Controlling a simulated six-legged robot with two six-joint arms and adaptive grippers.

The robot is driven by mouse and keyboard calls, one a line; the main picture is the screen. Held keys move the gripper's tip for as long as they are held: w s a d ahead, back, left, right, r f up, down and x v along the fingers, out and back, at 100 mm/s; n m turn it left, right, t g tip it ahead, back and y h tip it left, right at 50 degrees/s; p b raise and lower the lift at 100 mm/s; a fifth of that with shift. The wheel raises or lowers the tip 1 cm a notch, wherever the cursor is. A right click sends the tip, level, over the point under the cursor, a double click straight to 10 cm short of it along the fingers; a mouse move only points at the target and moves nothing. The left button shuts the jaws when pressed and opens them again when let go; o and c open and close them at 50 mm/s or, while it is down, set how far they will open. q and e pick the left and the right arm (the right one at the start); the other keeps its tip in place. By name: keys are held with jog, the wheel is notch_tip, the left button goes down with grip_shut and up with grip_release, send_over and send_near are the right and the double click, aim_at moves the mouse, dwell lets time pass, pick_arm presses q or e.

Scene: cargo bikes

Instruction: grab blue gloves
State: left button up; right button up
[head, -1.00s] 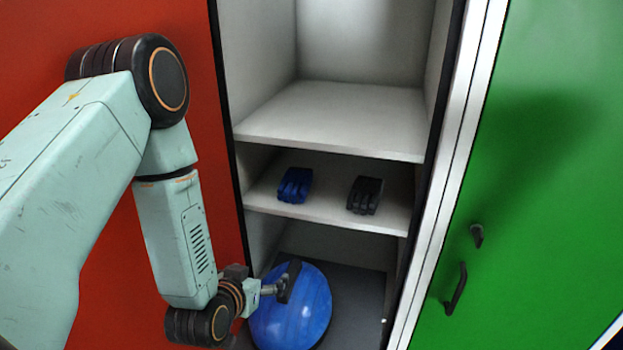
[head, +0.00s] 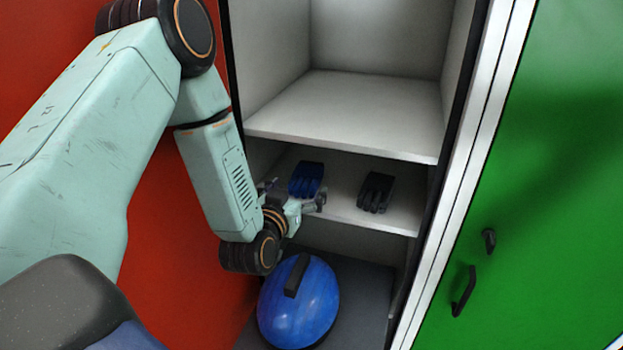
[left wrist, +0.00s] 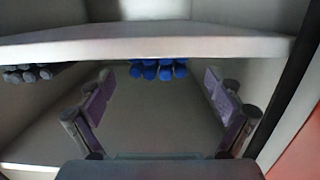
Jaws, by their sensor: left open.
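The blue gloves (head: 307,178) lie on the middle shelf (head: 350,213) of the open locker, left of the black gloves (head: 375,192). My left gripper (head: 296,194) is open and empty at the front of this shelf, just before the blue gloves, and its fingers overlap their lower part in the head view. In the left wrist view the blue gloves (left wrist: 158,69) show between and beyond the two spread fingers, partly cut off by a shelf edge. The black gloves (left wrist: 28,73) are at the left there. My right gripper is not in view.
A blue helmet (head: 300,312) with a black strip sits in the compartment below. The upper shelf (head: 345,112) is empty and overhangs the gloves. A red panel (head: 170,215) is at the left and a green door (head: 560,190) with black handles at the right.

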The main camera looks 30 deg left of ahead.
aim_at(306, 179)
pick_arm(q)
jog(key=shift+w+a+f+b, duration=0.35)
jog(key=shift+w+a, duration=0.15)
jog(key=shift+w, duration=0.3)
jog(key=w, duration=0.1)
jog(key=w+b, duration=0.1)
jog(key=w, duration=0.2)
jog(key=shift+f+b, duration=0.25)
jog(key=shift+b, duration=0.15)
jog(key=shift+w+a+f, duration=0.1)
jog(key=shift+w+a, duration=0.15)
jog(key=shift+a, duration=0.15)
jog(key=shift+s, duration=0.15)
jog(key=shift+c, duration=0.6)
jog(key=shift+s+d+r, duration=0.15)
jog(key=shift+d+r, duration=0.05)
jog(key=c, duration=0.3)
jog(key=shift+d, duration=0.1)
jog(key=shift+c, duration=0.7)
jog(key=shift+f, duration=0.15)
jog(key=c, duration=0.8)
